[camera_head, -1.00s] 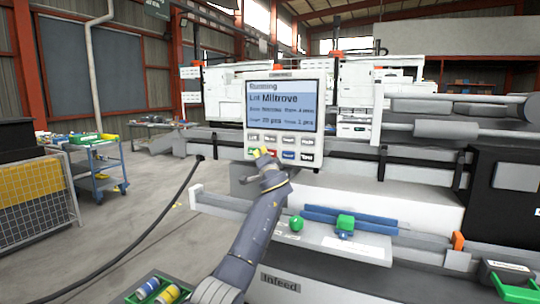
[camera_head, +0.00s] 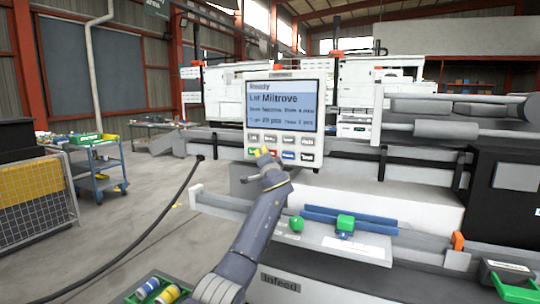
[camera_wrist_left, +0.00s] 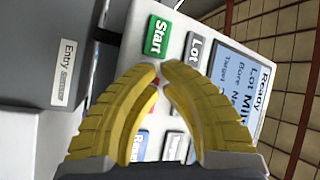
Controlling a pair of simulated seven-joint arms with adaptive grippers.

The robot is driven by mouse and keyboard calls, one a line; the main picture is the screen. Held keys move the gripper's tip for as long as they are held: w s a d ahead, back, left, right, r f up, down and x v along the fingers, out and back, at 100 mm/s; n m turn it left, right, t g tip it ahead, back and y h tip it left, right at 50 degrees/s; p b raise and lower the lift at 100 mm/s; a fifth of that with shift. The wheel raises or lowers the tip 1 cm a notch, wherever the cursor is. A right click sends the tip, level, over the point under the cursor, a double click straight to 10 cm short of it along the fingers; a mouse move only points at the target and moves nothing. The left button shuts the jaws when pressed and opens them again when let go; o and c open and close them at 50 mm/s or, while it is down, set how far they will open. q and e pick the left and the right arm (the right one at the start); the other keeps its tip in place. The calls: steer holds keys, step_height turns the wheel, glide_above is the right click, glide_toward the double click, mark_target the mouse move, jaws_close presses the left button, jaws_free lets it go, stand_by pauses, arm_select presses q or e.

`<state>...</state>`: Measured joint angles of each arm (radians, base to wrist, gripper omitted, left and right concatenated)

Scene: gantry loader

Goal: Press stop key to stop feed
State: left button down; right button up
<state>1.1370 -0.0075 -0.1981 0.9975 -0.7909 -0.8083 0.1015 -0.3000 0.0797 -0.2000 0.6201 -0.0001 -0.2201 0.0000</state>
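The control panel (camera_head: 322,150) stands upright in the head view, with a lit screen (camera_head: 284,105) reading "Ready" and "Lot Miltrove". Two rows of keys sit below the screen. My left gripper (camera_head: 263,153) is at the lower key row, its yellow fingers in front of the keys. In the left wrist view, the fingertips (camera_wrist_left: 159,70) are nearly together with nothing held. A little red of the stop key (camera_wrist_left: 157,81) shows between them; its label is hidden. The green Start key (camera_wrist_left: 157,36) is beside it. I cannot tell whether the fingertips touch the key. My right gripper is not in view.
A tray with tubes (camera_head: 157,290) is at lower left. A blue cart (camera_head: 98,165) stands farther left. A black hose (camera_head: 150,232) crosses the floor.

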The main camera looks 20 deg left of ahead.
arm_select(q)
steer(key=shift+s, duration=0.1)
steer(key=shift+s+a, duration=0.1)
steer(key=shift+s, duration=0.55)
steer(key=shift+s+a, duration=0.25)
steer(key=shift+s, duration=1)
steer(key=shift+s+a, duration=0.2)
steer(key=shift+s, duration=1.05)
